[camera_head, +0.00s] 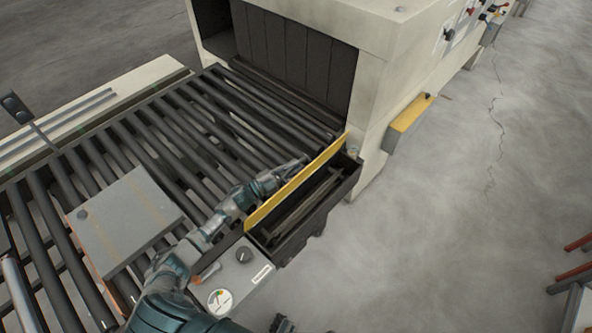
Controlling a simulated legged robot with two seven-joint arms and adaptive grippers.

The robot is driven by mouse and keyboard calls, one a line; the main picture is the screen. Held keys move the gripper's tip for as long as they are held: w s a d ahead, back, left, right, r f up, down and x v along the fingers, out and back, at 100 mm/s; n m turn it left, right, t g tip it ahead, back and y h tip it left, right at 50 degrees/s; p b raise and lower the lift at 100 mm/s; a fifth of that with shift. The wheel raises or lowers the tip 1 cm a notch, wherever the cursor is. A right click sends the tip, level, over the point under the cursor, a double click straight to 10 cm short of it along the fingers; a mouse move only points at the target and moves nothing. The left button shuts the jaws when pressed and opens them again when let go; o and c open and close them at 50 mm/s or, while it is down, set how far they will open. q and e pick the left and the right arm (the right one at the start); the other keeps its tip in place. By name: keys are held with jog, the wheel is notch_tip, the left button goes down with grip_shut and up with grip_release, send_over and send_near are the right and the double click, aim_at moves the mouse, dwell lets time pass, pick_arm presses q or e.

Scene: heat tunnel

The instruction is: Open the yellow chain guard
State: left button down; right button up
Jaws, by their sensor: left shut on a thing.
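The yellow chain guard (297,182) is a long narrow plate along the right side of the roller conveyor. It stands raised on edge beside a dark open trough (318,218); bars or chain parts show inside. My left gripper (299,163) is at the roller side of the guard, near its upper middle, shut on it. The guard partly hides the fingertips. A small dark piece at the bottom edge appears to be my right gripper (283,325), mostly cut off, with its jaws unclear.
The conveyor rollers (190,130) lead into a tunnel with a dark curtain (290,55). A grey box (125,220) lies on the rollers. A control panel with a gauge (220,301) sits below the guard. A yellow-topped step (410,112) juts out right. The right floor is mostly clear.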

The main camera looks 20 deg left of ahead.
pick_arm(q)
jog(key=shift+a+f, duration=0.25)
jog(key=shift+f, duration=0.05)
jog(key=c, duration=1.4)
grip_release()
jog(key=shift+w, duration=0.1)
jog(key=shift+c, duration=0.2)
jog(key=shift+r, duration=0.1)
